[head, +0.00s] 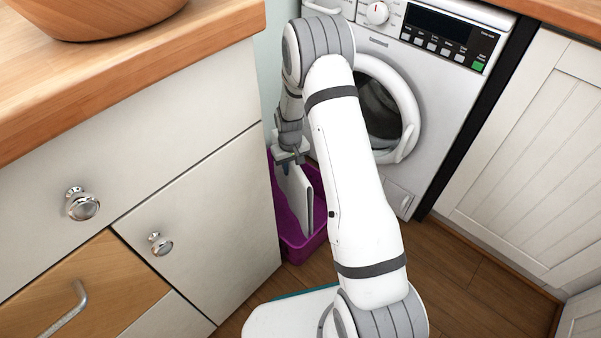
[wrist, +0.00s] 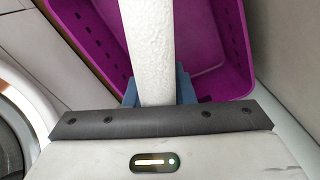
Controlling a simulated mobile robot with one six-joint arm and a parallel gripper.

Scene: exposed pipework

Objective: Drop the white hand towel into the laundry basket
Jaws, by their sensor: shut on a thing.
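The white hand towel (head: 295,198) hangs folded from my gripper (head: 287,166) in the head view. It also shows as a thick white strip between the fingers in the wrist view (wrist: 148,50). My gripper is shut on the towel. The purple laundry basket (head: 310,247) stands on the floor, and the towel is over its opening in the head view. In the wrist view the basket's wall (wrist: 232,45) and floor show beyond the towel. I cannot tell whether the towel's lower end touches the basket. My arm hides part of the basket's right side.
A white washing machine (head: 400,186) with a round door stands behind and right of the basket. A white cabinet (head: 225,195) with knobs is close on the left, under a wooden counter (head: 130,65) with a wooden bowl (head: 95,15). Bare wooden floor (head: 470,285) lies at right.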

